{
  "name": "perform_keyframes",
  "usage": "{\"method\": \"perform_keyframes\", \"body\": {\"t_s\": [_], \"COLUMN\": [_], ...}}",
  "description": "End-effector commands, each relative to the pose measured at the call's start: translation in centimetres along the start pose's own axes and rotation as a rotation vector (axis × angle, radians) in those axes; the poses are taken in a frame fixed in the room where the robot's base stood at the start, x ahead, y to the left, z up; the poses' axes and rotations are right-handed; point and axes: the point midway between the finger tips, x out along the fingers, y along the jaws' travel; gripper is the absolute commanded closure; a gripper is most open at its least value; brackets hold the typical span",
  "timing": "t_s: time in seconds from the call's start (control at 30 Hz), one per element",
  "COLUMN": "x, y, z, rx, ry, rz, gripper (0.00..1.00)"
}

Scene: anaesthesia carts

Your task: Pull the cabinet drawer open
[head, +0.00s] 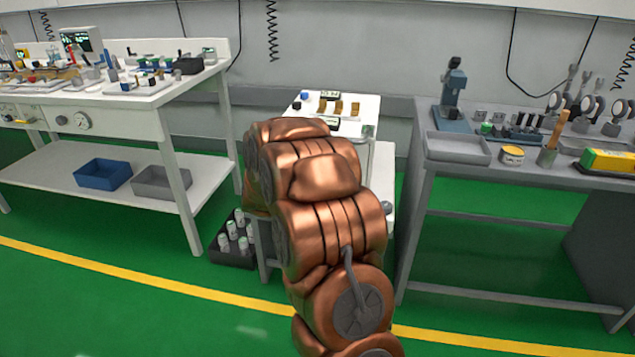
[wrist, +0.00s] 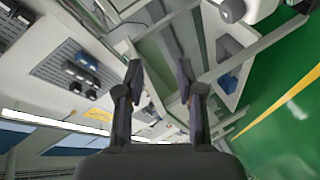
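A narrow white cabinet or cart (head: 368,106) stands in the middle of the head view, between two benches. Small blue, copper-coloured and dark items lie on its top. My copper-coloured arm covers most of its front, so I cannot make out its drawer or handle. My gripper is hidden behind the arm in the head view. In the wrist view my gripper (wrist: 159,82) has its two dark fingers spread apart. Nothing shows held between them; pale and grey surfaces lie beyond, and I cannot tell which is the drawer front.
A white bench (head: 140,95) with instruments and a lower shelf stands at left. A grey bench (head: 545,170) with tools stands at right. A dark crate of white-capped bottles (head: 232,240) sits on the floor left of the cabinet. Green floor in front is clear.

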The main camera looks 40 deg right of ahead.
Motion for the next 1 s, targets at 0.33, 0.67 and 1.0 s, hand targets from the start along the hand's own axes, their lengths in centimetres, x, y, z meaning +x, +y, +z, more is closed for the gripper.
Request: {"method": "perform_keyframes", "body": {"t_s": [0.33, 0.67, 1.0], "x": [6.7, 7.1, 8.9], "y": [-0.7, 0.1, 1.2], "z": [13.7, 17.7, 18.0], "rx": [-0.316, -0.444, -0.444], "ry": [-0.181, -0.270, -0.270], "rz": [0.405, 0.538, 0.537], "gripper": [0.63, 0.63, 0.63]}}
